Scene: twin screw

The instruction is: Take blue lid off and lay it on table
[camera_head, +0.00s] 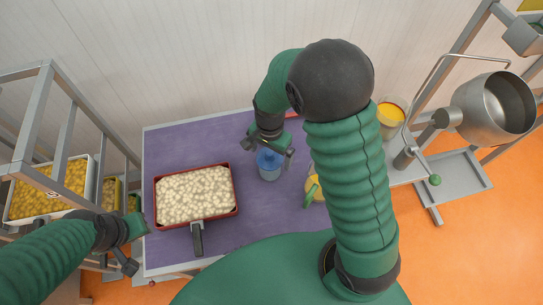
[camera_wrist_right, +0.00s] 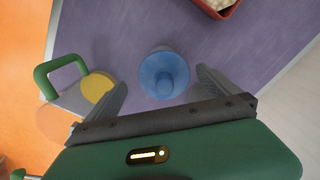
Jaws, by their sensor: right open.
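The blue lid (camera_head: 269,159) sits on a small translucent container (camera_head: 270,174) on the purple table (camera_head: 260,222). The fingers look apart from the lid, with nothing held. My left gripper (camera_head: 138,248) is at the table's left edge, away from the lid; its finger gap is unclear.
A red tray (camera_head: 237,204) of pale round pieces lies left of the container. A yellow item (camera_head: 315,189) with a green handle is to the right, partly behind my arm. A steel pot (camera_head: 493,108) stands far right. Bare table lies in front of the container.

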